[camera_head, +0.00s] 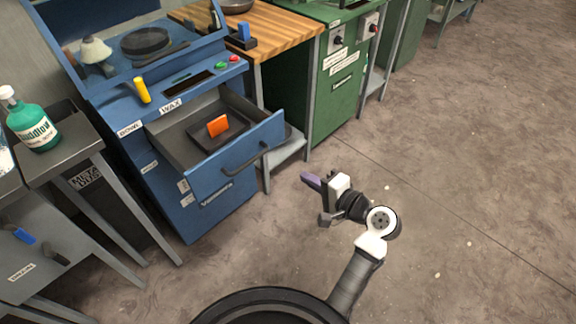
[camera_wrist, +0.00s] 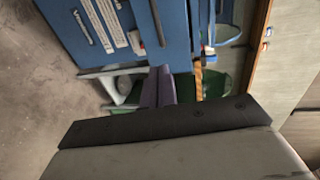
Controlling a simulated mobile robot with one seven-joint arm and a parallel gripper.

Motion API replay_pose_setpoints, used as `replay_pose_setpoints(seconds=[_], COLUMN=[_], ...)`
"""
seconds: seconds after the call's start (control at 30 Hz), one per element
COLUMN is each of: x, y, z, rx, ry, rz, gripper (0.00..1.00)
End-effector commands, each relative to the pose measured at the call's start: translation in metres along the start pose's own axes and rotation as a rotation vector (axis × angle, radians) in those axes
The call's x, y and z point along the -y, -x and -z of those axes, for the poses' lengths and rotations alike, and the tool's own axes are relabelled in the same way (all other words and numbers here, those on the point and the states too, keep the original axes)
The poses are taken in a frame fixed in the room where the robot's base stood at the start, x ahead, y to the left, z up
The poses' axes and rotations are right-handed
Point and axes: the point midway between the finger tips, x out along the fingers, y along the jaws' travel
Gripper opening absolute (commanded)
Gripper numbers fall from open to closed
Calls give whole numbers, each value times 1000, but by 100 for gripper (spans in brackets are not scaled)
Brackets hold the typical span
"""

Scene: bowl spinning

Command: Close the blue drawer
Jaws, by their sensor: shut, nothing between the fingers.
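The blue drawer (camera_head: 237,150) is pulled out from the front of a blue machine (camera_head: 175,205). It has a dark bar handle (camera_head: 246,163) on its front, and a tray (camera_head: 203,143) with an orange block (camera_head: 217,126) shows inside it. My gripper (camera_head: 306,178) is to the right of the drawer front, apart from it, with its purple fingers pointing left toward the machine. The fingers are shut and empty. In the wrist view the purple fingers (camera_wrist: 159,84) show in front of blue panels; I cannot tell there which panel is the drawer.
A wooden-topped bench (camera_head: 287,32) and a green machine (camera_head: 340,95) stand behind. A metal table (camera_head: 62,165) with a green bottle (camera_head: 33,124) is at left. A yellow handle (camera_head: 142,90) sticks up from the blue machine. The floor (camera_head: 450,170) at right is clear.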

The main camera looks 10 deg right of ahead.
Motion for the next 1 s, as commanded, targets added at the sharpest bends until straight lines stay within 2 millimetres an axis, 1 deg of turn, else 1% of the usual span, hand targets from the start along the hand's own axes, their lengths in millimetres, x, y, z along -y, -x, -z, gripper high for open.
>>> replay_pose_setpoints(seconds=[0.17, 0.4, 0.6, 0.7, 0.8, 1.0], x=[2, 4, 4, 3, 2, 1], y=[-24, -76, -113, -126, -134, -139], z=[-1, -1, -1, -1, 0, 0], rx=[5, 5, 4, 3, 1, 0], ry=[0, 2, 3, 4, 4, 5], rz=[0, 0, 0, -1, 0, -1], gripper=[0, 0, 0, 0, 0, 0])
